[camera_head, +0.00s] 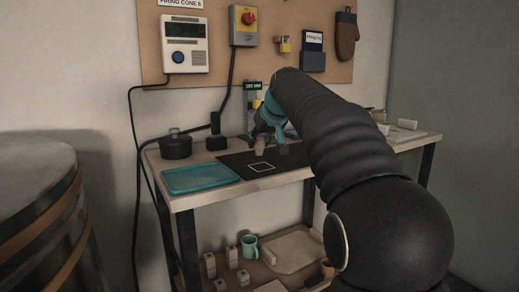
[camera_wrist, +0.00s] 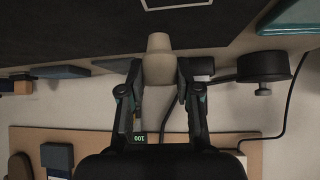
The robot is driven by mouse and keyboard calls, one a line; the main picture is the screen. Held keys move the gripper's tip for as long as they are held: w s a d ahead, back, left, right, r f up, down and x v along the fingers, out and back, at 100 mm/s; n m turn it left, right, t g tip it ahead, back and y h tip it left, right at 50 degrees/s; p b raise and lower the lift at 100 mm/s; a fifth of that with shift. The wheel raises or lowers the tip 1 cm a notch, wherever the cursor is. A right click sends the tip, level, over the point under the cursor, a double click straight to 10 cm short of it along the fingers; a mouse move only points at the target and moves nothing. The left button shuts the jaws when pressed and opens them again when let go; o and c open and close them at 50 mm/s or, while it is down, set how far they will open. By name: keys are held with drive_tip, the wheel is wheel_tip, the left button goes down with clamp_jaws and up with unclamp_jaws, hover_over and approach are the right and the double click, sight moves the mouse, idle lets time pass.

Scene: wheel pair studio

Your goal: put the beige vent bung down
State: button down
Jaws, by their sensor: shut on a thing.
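The beige vent bung (camera_wrist: 158,62) is a tapered, pale cone between the two fingers of my gripper (camera_wrist: 159,88) in the wrist view. My gripper is shut on it. In the head view the bung (camera_head: 260,150) shows small below my gripper (camera_head: 263,140), over the back part of a black mat (camera_head: 237,161). A white square outline (camera_head: 262,167) is marked on the mat, nearer the front than the bung. I cannot tell the exact gap between bung and mat.
A teal tray (camera_head: 200,179) lies left of the mat, with a dark lidded pot (camera_head: 175,148) behind it. A dark box (camera_head: 216,143) stands near the wall. Pale pieces (camera_head: 407,124) lie at the table's right. The lower shelf holds a green mug (camera_head: 249,246) and several blocks.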

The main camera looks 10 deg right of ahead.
drive_tip(key=shift+f, duration=0.8)
drive_tip(key=shift+f, duration=0.1)
drive_tip(key=c, duration=0.8)
unclamp_jaws()
drive_tip(key=shift+s+r, duration=0.1)
drive_tip(key=shift+r, duration=0.15)
drive_tip(key=p+v, duration=0.1)
drive_tip(key=v, duration=1)
drive_tip(key=shift+s+r, duration=0.2)
drive_tip(key=shift+s, duration=0.1)
drive_tip(key=s+a+f+g, duration=0.1)
drive_tip(key=s+f, duration=0.9)
drive_tip(key=s, duration=0.1)
drive_tip(key=s+a+f+m+g+h, duration=0.1)
drive_tip(key=s+f, duration=0.9)
drive_tip(key=s, duration=0.1)
drive_tip(key=s+a+f+m+g, duration=0.1)
drive_tip(key=s+f, duration=0.9)
drive_tip(key=s, duration=0.1)
drive_tip(key=shift+s+a+f+h, duration=0.1)
drive_tip(key=shift+h, duration=0.3)
